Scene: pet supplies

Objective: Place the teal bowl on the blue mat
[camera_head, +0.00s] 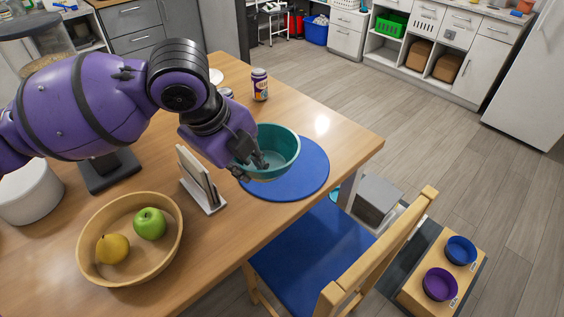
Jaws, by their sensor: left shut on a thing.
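The teal bowl (281,157) is upright over the left part of the round blue mat (309,181) on the wooden table. I cannot tell whether it touches the mat or hangs slightly above it. My left gripper (254,163) is shut on the bowl's left rim, with one finger inside the bowl. The gripper hides part of the bowl's left side. My right gripper is not in view.
A wooden bowl (92,229) with a green apple (149,223) and a yellow fruit (112,248) stands at the front left. A napkin holder (211,201) stands close to my left gripper. A chair (312,250) is at the table's edge.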

